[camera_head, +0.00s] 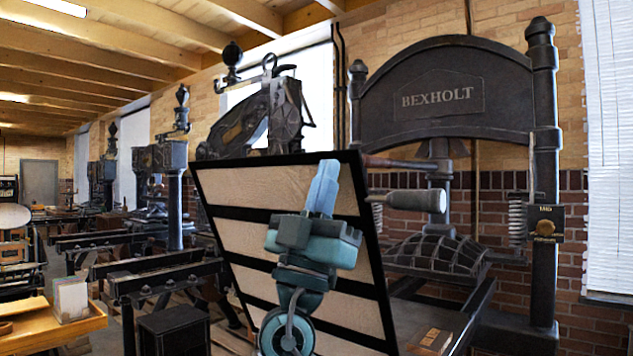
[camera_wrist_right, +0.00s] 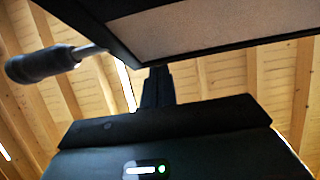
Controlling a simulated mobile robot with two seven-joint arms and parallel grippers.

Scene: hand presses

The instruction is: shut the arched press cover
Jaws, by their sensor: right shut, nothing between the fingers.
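The arched press (camera_head: 440,90) stands at the right in the head view, with BEXHOLT on its dark arch. Its cover (camera_head: 265,235), a cream panel in a black frame with dark cross bars, stands open and tilted up in front of it. My right gripper (camera_head: 324,178) is shut and empty, pointing up in front of the cover's cream face and hiding part of it. In the right wrist view the shut fingers (camera_wrist_right: 157,86) are just below the cover's dark edge (camera_wrist_right: 215,52); I cannot tell if they touch. My left gripper is not in view.
A grey-handled bar (camera_head: 408,200) sticks out beside the cover; a dark handle also shows in the right wrist view (camera_wrist_right: 40,65). The press bed (camera_head: 455,318) extends below. Other presses (camera_head: 175,190) and a wooden table (camera_head: 60,332) stand at the left.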

